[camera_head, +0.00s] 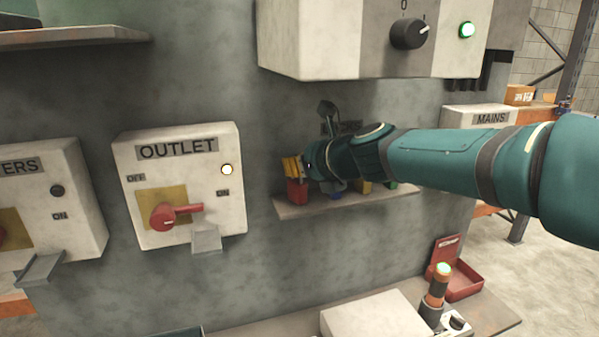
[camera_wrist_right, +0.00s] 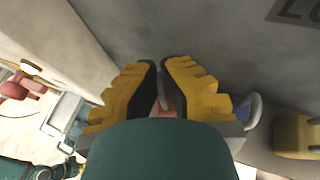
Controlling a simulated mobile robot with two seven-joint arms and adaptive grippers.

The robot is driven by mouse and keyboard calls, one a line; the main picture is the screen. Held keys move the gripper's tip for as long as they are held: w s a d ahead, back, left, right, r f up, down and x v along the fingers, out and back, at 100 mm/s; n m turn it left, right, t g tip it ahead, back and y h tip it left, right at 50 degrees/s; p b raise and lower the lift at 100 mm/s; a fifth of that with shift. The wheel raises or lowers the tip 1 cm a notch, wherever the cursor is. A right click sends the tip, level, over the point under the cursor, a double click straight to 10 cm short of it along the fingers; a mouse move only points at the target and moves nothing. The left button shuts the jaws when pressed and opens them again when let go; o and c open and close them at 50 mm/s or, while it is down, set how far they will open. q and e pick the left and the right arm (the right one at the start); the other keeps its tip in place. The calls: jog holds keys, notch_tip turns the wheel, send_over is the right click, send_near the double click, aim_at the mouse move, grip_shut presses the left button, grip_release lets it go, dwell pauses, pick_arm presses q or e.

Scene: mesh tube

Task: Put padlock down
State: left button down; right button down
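A red padlock (camera_head: 297,191) is at the left end of the small wall shelf (camera_head: 318,208), upright and just below my right gripper (camera_head: 291,167). I cannot tell whether its base touches the shelf. In the right wrist view the yellow fingers of my right gripper (camera_wrist_right: 163,75) are close together with the grey shackle of the red padlock (camera_wrist_right: 165,107) between them; they look shut on it. The padlock's lower part is hidden there by my gripper.
A blue padlock (camera_head: 335,189), a yellow one (camera_head: 365,187) and a green one stand further right on the shelf, partly behind my right arm. The OUTLET box (camera_head: 185,165) with its red switch handle is on the wall to the left. A large box (camera_head: 375,40) hangs above.

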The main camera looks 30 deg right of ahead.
jog(key=shift+w, duration=0.15)
jog(key=shift+a+r, duration=0.1)
jog(key=shift+a, duration=0.1)
jog(key=shift+f, duration=0.25)
jog(key=c, duration=1.1)
grip_release()
jog(key=shift+c, duration=0.2)
jog(key=shift+r, duration=0.1)
jog(key=shift+r, duration=0.25)
jog(key=p+v, duration=0.1)
jog(key=v, duration=0.6)
jog(key=shift+s+p, duration=0.35)
